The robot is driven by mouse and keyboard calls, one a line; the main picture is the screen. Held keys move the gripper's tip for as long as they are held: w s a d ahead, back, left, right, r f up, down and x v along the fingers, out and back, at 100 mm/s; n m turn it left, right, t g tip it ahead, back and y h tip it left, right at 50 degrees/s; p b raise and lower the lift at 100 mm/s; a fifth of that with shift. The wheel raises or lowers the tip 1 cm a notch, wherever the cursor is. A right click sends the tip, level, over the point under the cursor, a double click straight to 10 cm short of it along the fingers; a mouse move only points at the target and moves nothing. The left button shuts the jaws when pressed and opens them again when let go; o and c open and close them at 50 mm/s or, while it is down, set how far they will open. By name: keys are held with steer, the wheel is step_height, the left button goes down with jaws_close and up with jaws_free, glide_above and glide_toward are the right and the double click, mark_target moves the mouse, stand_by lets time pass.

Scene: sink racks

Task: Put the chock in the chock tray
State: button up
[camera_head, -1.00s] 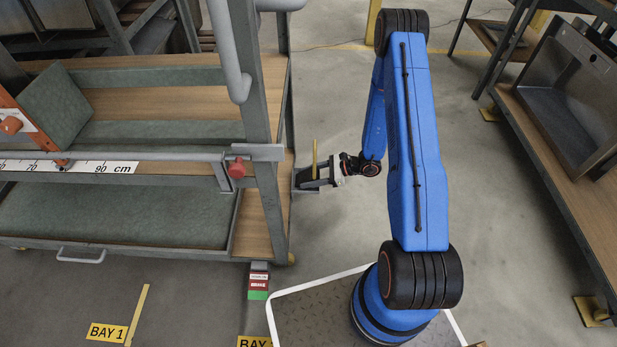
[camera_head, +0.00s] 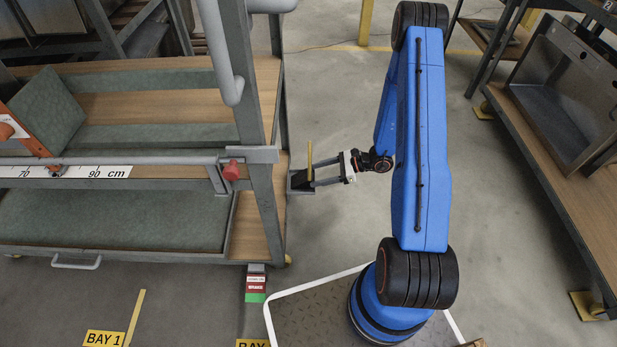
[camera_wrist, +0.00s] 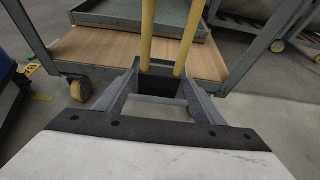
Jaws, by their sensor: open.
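The chock (camera_head: 301,179), a dark block with an upright yellow handle (camera_head: 310,160), sits in the small grey chock tray (camera_head: 301,190) at the cart's right side. In the wrist view the black block (camera_wrist: 157,85) shows between two yellow bars and a grey bar that looks like the tray's rim. My gripper (camera_head: 319,173) is open, its fingers pointing left at the chock. In the wrist view its fingers (camera_wrist: 165,88) lie to either side of the block, apart from each other. Whether a fingertip touches the chock I cannot tell. The block's underside is hidden.
The cart (camera_head: 262,190), with wood and green shelves, stands left of the tray. Its frame post and red knob (camera_head: 231,170) are close by. A workbench (camera_head: 560,170) stands at the right. Floor is clear between cart and bench, behind my arm.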

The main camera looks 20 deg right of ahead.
steer(key=shift+v, duration=2.9)
